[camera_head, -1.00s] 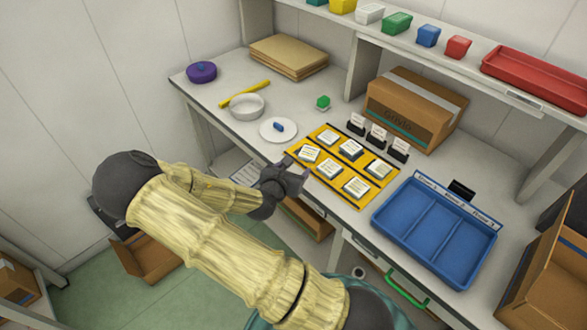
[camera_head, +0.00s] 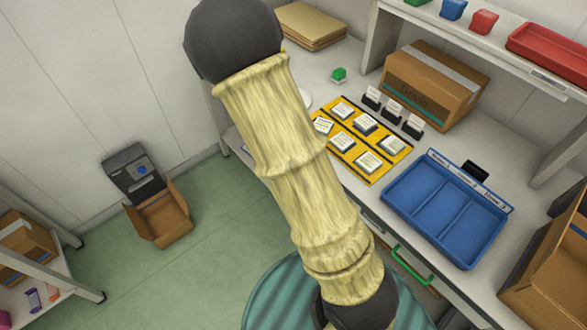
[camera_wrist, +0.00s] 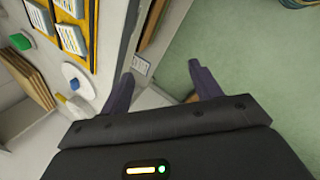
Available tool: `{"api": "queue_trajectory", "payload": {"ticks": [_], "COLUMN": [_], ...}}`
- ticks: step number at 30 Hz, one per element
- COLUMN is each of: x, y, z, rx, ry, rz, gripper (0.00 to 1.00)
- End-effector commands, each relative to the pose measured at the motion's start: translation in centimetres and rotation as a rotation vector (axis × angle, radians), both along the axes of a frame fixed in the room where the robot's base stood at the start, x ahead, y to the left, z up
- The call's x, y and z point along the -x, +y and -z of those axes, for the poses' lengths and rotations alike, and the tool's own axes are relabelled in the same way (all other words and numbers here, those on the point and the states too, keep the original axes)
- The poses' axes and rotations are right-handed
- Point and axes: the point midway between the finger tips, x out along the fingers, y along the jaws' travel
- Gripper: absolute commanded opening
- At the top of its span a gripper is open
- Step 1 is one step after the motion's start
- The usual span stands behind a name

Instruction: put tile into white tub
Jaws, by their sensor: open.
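Several white square tiles with printed lines (camera_head: 367,162) lie on a yellow board (camera_head: 378,177) on the desk; I cannot tell which one the task means. Some show in the wrist view (camera_wrist: 72,40). The white tub (camera_wrist: 80,109) shows partly in the wrist view, beyond a white plate (camera_wrist: 69,75) with a small blue piece. In the head view my arm hides the tub. My gripper (camera_wrist: 162,88) is open and empty, its fingers apart over the desk's front edge and green floor. It is hidden in the head view.
A blue three-part tray (camera_head: 447,213) stands right of the board. A cardboard box (camera_head: 433,85) and small card holders stand behind it. A green block (camera_head: 338,74) sits behind the board. A shelf with coloured bins runs above. Open floor lies at left.

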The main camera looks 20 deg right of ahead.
Motion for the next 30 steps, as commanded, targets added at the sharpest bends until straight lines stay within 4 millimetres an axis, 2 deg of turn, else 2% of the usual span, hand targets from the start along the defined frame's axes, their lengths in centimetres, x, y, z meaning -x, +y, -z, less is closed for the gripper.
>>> {"api": "queue_trajectory", "payload": {"ticks": [3, 9, 18, 23, 30], "x": [1.3, 3.8, 8.3, 9.4, 9.5], "y": [1.4, 3.2, 3.7, 3.6, 3.6], "z": [-2.2, -6.1, -11.7, -12.7, -12.7], "rx": [-0.173, -0.39, -0.541, -0.551, -0.551], "ry": [-0.018, -0.022, -0.033, -0.042, -0.041], "rz": [0.181, 0.473, 0.872, 0.962, 0.969], "gripper": [0.63, 0.63, 0.63, 0.63, 0.61]}}
